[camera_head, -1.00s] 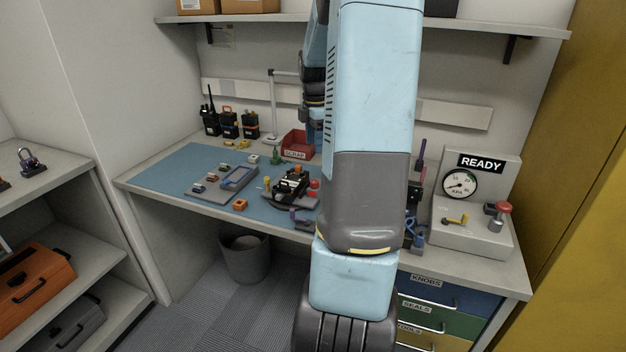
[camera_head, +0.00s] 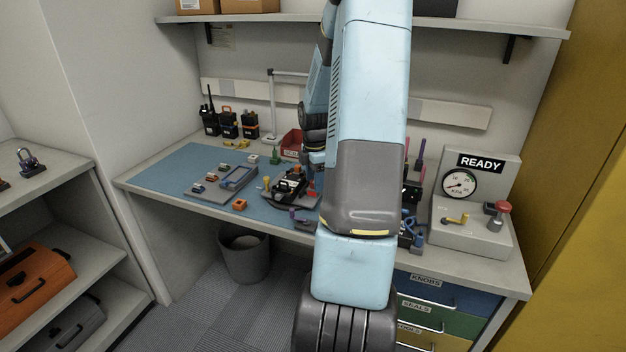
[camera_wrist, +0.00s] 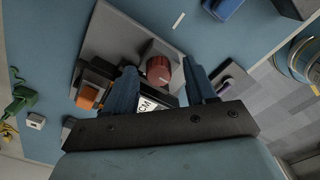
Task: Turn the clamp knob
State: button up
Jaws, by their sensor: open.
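The red clamp knob (camera_wrist: 158,70) shows in the wrist view as a round red cylinder on a grey fixture plate (camera_wrist: 110,38). My gripper (camera_wrist: 160,67) is open, its two blue fingers on either side of the knob in the picture. I cannot tell whether they touch it or how far above it they are. In the head view, the clamp fixture (camera_head: 287,186) with a dark device sits on the blue mat. Its red part (camera_head: 312,190) is close to my forearm, which hides most of my gripper.
A tray (camera_head: 220,182) and an orange block (camera_head: 240,205) lie left of the fixture. Several radios (camera_head: 229,125) and a red scrap bin (camera_head: 293,142) stand behind. The gauge stand (camera_head: 470,225) is at the right. The mat's left part is clear.

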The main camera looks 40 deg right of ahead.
jog(key=shift+f, duration=0.1)
jog(key=c, duration=1)
jog(key=shift+a, duration=0.25)
grip_shut()
jog(key=shift+d, duration=0.15)
